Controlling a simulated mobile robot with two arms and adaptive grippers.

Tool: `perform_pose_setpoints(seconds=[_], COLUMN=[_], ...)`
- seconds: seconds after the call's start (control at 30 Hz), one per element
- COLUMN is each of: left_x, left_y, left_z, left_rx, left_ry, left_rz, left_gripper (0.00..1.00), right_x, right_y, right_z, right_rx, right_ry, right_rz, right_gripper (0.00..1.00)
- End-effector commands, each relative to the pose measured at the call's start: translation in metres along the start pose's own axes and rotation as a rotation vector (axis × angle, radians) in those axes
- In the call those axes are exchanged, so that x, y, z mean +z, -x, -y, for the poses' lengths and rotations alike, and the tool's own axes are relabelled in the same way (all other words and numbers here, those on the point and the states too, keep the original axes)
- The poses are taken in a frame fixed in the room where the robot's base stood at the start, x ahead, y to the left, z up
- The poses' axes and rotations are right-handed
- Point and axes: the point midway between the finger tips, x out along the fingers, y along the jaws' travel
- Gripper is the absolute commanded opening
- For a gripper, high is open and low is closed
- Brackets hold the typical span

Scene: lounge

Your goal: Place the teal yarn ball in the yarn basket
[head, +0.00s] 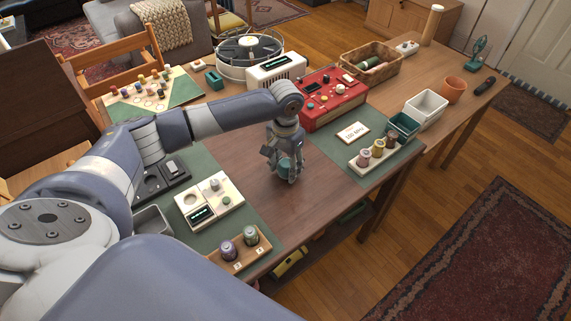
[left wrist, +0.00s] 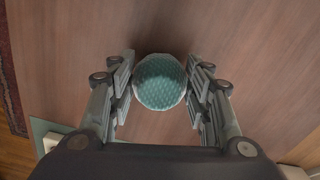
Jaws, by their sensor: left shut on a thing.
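My left gripper (head: 287,176) is over the bare middle of the wooden table, pointing down. It is shut on the teal yarn ball (head: 285,166), which shows only in part between the fingers in the head view. In the left wrist view the teal yarn ball (left wrist: 160,82) sits between the two fingers of the left gripper (left wrist: 160,92). I cannot tell whether the ball touches the table. The yarn basket, a brown wicker basket (head: 351,66) holding some rolled items, stands at the back right of the table, away from the gripper. My right gripper is not in view.
A red box with knobs (head: 320,112) stands behind the gripper, between it and the basket. A rack of spools (head: 372,155), a teal bin (head: 404,126) and a white bin (head: 426,108) stand to the right. A cream device (head: 209,203) is at left. Bare table surrounds the gripper.

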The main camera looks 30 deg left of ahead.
Motion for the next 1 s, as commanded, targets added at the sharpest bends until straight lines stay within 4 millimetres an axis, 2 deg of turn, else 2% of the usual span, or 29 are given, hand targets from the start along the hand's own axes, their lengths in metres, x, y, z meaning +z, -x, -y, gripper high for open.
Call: perform_pose_setpoints(seconds=[0.3, 0.33, 0.4, 0.8, 0.87, 1.0], left_x=[-0.001, -0.001, -0.001, -0.001, -0.001, -0.002], left_y=[-0.002, -0.002, -0.002, 0.0, 0.006, 0.029], left_z=[0.0, 0.0, 0.0, 0.0, 0.0, 0.0], left_rx=[0.0, 0.0, 0.0, 0.0, 0.0, 0.0], left_ry=[0.0, 0.0, 0.0, 0.0, 0.0, 0.0], left_rz=[-0.001, -0.002, -0.002, -0.003, -0.003, -0.007], left_gripper=[0.19, 0.5, 0.66, 0.66, 0.66, 0.66], right_x=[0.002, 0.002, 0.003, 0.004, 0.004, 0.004], right_y=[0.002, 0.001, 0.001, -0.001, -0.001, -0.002], right_z=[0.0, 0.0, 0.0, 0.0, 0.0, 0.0], right_rx=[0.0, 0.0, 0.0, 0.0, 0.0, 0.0], right_ry=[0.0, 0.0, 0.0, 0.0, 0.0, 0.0], right_rz=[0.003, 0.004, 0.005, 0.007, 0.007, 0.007], right_gripper=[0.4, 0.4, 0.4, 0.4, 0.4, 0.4])
